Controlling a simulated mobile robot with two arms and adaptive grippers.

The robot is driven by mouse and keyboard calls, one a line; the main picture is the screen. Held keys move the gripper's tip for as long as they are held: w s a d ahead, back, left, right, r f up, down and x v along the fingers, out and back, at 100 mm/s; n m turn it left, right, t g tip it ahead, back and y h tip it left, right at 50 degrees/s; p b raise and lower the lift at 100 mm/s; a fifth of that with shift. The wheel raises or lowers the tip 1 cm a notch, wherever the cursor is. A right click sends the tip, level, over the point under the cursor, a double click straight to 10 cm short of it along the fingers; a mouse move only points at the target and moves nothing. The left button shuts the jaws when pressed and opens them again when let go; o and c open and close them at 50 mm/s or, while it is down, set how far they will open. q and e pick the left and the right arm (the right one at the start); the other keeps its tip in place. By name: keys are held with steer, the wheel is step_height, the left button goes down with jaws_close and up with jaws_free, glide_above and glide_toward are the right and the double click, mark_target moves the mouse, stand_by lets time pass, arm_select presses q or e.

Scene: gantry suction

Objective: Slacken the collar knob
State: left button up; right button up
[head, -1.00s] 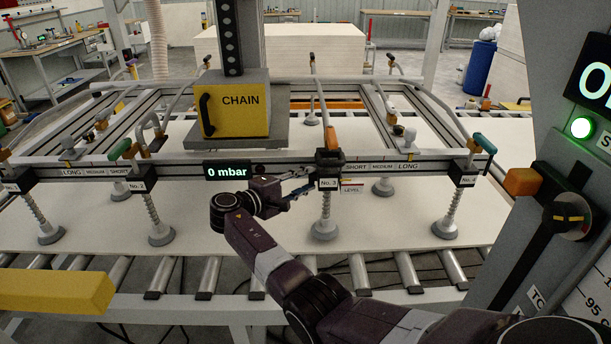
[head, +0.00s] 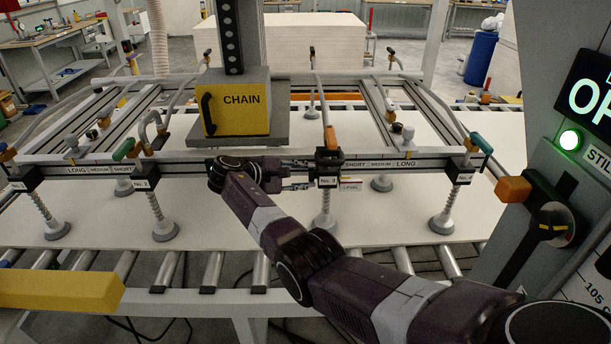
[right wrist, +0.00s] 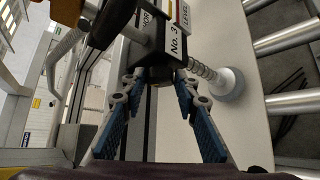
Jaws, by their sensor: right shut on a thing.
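The No. 3 collar (head: 328,168) is a dark block on the front beam, above a suction cup on a spring stem (head: 324,205). In the right wrist view its dark round knob (right wrist: 160,76) sits under the collar block, between my fingertips. My right gripper (head: 309,178) comes from the left along the beam and is shut on the knob; it also shows in the right wrist view (right wrist: 158,88) with a blue-padded finger on each side. In the head view the gripper and collar hide the knob. My left gripper is not in view.
The front beam (head: 405,166) carries more collars, including No. 2 (head: 140,184) and No. 4 (head: 457,173). A yellow CHAIN box (head: 235,115) stands above. A pale board (head: 280,222) lies below on rollers. A control panel (head: 540,190) with a green lamp stands at right.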

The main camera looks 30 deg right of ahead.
steer(key=o, duration=1.1)
steer(key=shift+o, duration=0.2)
steer(key=shift+a, duration=0.1)
steer(key=v, duration=1.2)
